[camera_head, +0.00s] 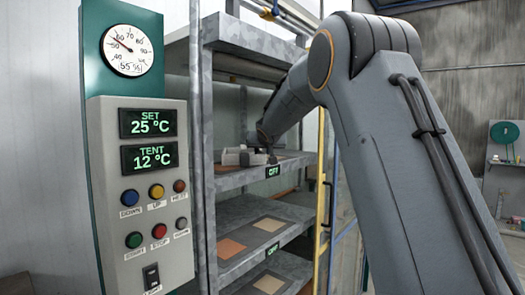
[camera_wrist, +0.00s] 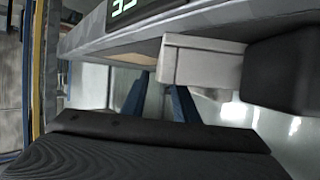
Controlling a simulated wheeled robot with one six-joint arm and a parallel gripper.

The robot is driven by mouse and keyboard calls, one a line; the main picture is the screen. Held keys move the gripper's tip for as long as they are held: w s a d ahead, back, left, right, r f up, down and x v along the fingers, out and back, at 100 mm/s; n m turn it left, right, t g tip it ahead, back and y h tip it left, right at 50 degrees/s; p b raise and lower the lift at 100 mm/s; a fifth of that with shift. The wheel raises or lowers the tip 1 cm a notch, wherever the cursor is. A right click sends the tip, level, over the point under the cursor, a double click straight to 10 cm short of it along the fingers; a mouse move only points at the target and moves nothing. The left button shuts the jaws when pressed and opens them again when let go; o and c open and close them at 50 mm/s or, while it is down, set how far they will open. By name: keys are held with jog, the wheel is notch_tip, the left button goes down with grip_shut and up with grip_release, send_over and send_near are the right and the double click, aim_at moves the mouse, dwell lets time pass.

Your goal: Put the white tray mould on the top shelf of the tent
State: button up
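My gripper (camera_head: 248,157) is inside the tent (camera_head: 207,130), just above the front edge of the shelf (camera_head: 240,180) with the upper "OFF" sign. Pale grey and dark parts show at its end, too small to tell jaws from anything held. In the wrist view a pale box-shaped piece (camera_wrist: 205,62) sits close by the shelf's edge (camera_wrist: 120,38), against a dark rounded block at right. I cannot tell whether this piece is the white tray mould or part of my gripper. No whole tray shape shows, and the jaw opening is not clear.
A control panel (camera_head: 140,190) with buttons stands at left, reading SET 25 °C and TENT 12 °C, under a round gauge (camera_head: 128,50). A lower shelf (camera_head: 245,215) bears flat tan and orange squares. A yellow post (camera_head: 321,180) stands right of the shelves.

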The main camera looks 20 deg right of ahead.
dwell(0.3)
jog(key=b+v, duration=0.3)
jog(key=v, duration=0.9)
jog(key=shift+a, duration=0.1)
